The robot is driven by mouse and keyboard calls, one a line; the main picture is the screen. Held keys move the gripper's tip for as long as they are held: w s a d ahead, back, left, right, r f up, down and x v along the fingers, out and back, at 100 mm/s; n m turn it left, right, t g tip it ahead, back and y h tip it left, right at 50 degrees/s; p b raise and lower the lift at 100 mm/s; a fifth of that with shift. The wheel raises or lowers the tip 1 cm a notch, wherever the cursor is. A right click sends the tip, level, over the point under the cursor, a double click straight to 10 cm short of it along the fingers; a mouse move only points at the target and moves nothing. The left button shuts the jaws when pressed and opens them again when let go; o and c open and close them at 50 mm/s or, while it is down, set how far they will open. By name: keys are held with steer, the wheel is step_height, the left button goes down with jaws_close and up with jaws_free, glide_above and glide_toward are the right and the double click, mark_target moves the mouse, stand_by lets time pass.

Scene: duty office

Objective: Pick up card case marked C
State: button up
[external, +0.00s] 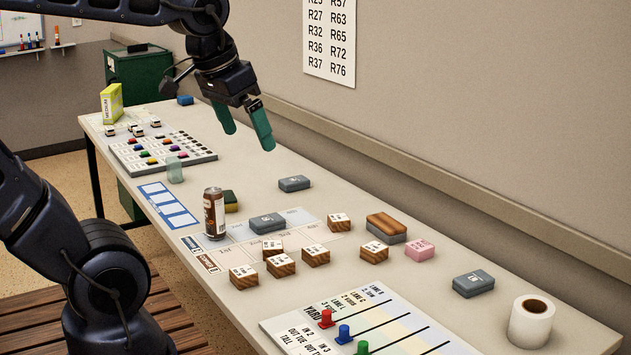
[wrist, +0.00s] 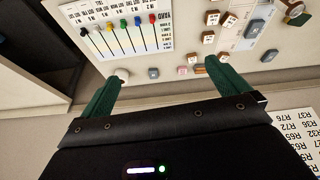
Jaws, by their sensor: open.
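Three grey-blue cases with small pale labels lie on the table. One case (external: 295,183) is near the wall, one (external: 267,222) is on the printed sheet, and one (external: 473,283) is at the right near the paper roll. In the wrist view they appear as a case (wrist: 269,55), a case (wrist: 254,28) and a case (wrist: 153,73). Their letters are too small to read, so I cannot tell which is C. My gripper (external: 245,133) is open and empty, in the air above the table's far half, apart from all the cases.
Wooden blocks (external: 282,265), a brown-topped eraser (external: 387,228) and a pink block (external: 420,250) lie between the cases. A can (external: 214,214) stands left of the middle case. A paper roll (external: 531,320) and a board with coloured pegs (external: 400,335) are at the near end. The wall borders the far side.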

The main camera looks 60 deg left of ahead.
steer(key=w+a+n+g, duration=0.2)
steer(key=w+a+n, duration=0.45)
steer(key=w, duration=0.65)
steer(key=n+g+h, duration=0.2)
steer(key=n+h, duration=0.3)
steer(key=n, duration=0.5)
glide_above(267, 218)
steer(key=a, duration=0.4)
step_height(267, 218, down, 30)
steer(key=shift+y, duration=0.3)
steer(key=x, duration=1)
steer(key=shift+s, duration=0.15)
steer(key=c, duration=1)
